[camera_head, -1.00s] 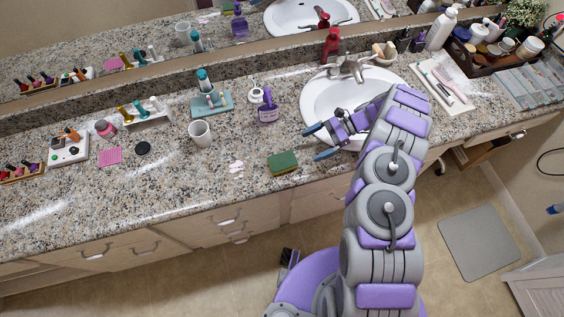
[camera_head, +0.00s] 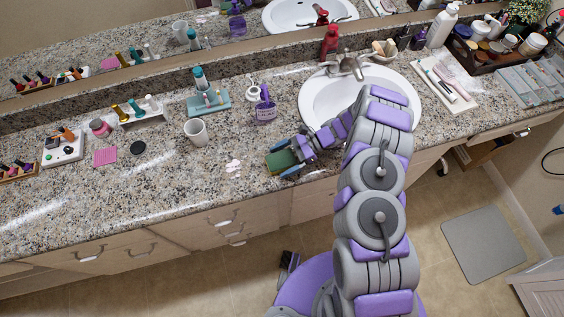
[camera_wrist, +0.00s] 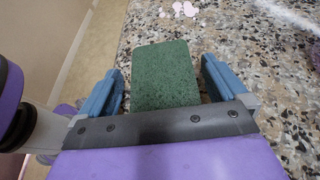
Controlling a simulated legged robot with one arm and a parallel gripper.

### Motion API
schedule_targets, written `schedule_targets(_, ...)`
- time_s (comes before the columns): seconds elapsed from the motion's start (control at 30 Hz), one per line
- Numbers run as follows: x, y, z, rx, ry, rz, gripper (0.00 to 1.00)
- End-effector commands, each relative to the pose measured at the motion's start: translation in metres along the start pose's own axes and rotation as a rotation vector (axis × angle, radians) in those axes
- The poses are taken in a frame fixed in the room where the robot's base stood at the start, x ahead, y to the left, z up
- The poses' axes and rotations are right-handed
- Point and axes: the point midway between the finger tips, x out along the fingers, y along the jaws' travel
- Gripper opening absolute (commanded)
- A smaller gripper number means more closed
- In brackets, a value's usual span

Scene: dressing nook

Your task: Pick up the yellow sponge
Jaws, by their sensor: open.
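The sponge (camera_head: 280,161) lies flat on the granite counter near its front edge, left of the sink. Its green top faces up; a yellow side is hardly visible now. In the wrist view the green face of the sponge (camera_wrist: 165,76) sits between the two blue fingers. My gripper (camera_head: 283,161) is open and reaches over the sponge from the right. In the wrist view my gripper (camera_wrist: 163,88) has a finger on each side of the sponge, with a gap on both sides. The near end of the sponge is hidden by the gripper's dark bar.
The white sink (camera_head: 318,101) is behind and right of the gripper. A purple bottle (camera_head: 265,108), a white cup (camera_head: 196,132) and pale pink pieces (camera_head: 233,166) stand or lie to the left. The counter's front edge is close to the sponge.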

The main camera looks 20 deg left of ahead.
Motion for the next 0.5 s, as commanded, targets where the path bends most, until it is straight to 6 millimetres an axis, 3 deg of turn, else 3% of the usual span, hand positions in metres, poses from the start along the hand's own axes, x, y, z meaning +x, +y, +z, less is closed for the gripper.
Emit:
schedule_targets(0.23, 0.0041, -0.0004, 0.0007, -0.002, 0.001, 0.000, 0.99)
schedule_targets(0.5, 0.0019, 0.0005, 0.0006, -0.003, -0.001, -0.001, 0.74)
